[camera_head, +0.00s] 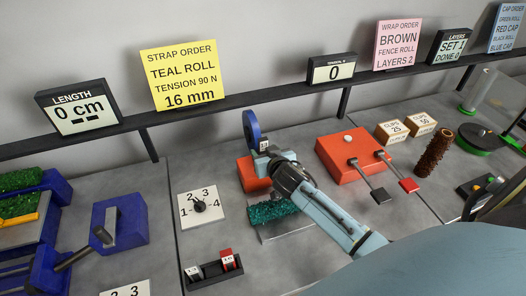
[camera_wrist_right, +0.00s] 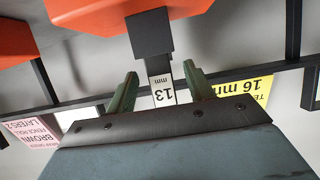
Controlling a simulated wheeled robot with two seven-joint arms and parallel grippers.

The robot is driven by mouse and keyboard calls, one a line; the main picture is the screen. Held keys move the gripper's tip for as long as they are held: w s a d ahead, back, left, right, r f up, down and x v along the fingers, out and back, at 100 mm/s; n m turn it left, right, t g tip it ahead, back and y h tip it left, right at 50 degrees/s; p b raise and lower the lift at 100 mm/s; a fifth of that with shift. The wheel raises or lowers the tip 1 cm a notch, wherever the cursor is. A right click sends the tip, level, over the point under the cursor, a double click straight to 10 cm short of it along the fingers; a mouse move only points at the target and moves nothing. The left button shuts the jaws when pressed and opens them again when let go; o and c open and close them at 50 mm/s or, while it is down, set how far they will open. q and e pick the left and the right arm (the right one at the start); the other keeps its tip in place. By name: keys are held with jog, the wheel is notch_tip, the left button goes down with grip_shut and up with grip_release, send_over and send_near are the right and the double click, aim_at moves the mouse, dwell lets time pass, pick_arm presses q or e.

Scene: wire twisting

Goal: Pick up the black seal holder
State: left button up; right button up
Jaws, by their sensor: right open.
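A black block with a white "13 mm" label (camera_wrist_right: 151,34) sits against an orange body in the right wrist view. In the head view a small white label (camera_head: 264,145) shows at the orange tool with a blue disc (camera_head: 250,130). My right gripper (camera_head: 263,155) is at this tool. Its open fingers (camera_wrist_right: 160,88) stand either side of the label, with gaps visible. A dark tray (camera_head: 214,283) in front holds a dark labelled piece (camera_head: 194,272) and a red one (camera_head: 228,260). I cannot tell which black piece is the seal holder. My left gripper is not in view.
An orange box with two levers (camera_head: 352,157) stands right. A blue machine (camera_head: 118,222) stands left. A rail with signs (camera_head: 183,76) runs along the back.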

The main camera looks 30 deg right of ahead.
jog(key=shift+x, duration=1.3)
jog(key=shift+d, duration=0.1)
jog(key=c, duration=1.1)
